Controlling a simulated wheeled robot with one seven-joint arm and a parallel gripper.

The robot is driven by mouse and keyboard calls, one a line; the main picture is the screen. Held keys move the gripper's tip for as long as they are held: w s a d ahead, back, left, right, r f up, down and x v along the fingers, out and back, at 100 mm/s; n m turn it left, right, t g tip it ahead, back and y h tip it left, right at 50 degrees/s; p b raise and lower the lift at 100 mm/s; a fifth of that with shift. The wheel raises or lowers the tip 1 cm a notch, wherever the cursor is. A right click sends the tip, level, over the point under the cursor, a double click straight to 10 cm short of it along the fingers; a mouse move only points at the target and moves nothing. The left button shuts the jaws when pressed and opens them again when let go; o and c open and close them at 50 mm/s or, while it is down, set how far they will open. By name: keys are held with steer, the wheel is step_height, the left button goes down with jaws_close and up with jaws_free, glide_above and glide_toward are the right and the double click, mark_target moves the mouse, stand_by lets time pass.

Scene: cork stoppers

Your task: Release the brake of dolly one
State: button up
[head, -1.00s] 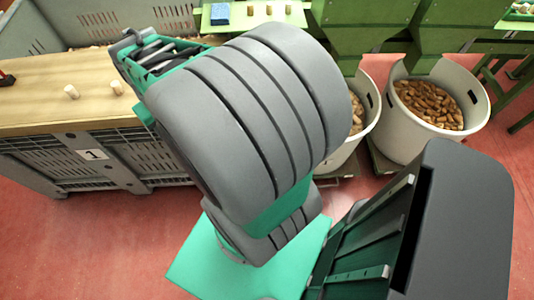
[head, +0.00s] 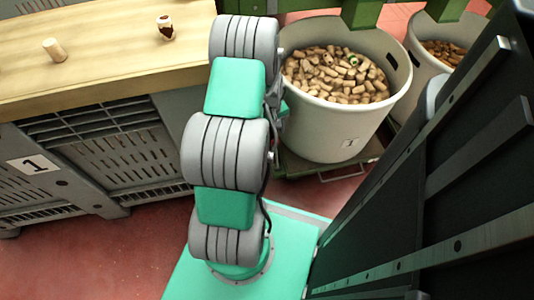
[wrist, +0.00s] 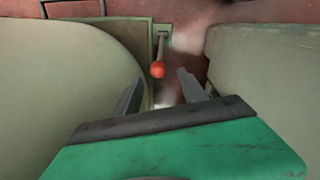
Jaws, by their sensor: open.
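A lever with an orange-red ball knob (wrist: 158,70) shows in the wrist view, running from a green frame at the top to the knob. My gripper (wrist: 159,80) is open, its two grey fingers apart on either side of the knob's line. The knob appears just beyond the fingertips, and I cannot tell whether they reach it. In the head view a white tub full of corks (head: 345,126), with a small label, stands on a dark green dolly (head: 290,165) with a handle. My gripper and the lever are hidden there behind my arm.
A wooden board (head: 100,85) on a grey crate marked 1 (head: 100,160) lies left of my arm. It holds a pale cork (head: 54,49) and a red-stained one (head: 166,27). A second tub (head: 425,35) stands right. In the wrist view, pale walls flank a narrow gap.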

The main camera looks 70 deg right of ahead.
mark_target(275, 141)
steer(key=shift+w+d+f, duration=0.1)
steer(key=shift+d+f, duration=0.2)
steer(key=shift+f, duration=0.95)
steer(key=f+b, duration=0.1)
steer(key=f, duration=0.1)
steer(key=f+b, duration=0.1)
steer(key=f, duration=0.1)
steer(key=s+f+b, duration=0.1)
steer(key=f, duration=0.1)
steer(key=shift+d+f, duration=0.3)
steer(key=shift+w, duration=0.1)
jaws_close()
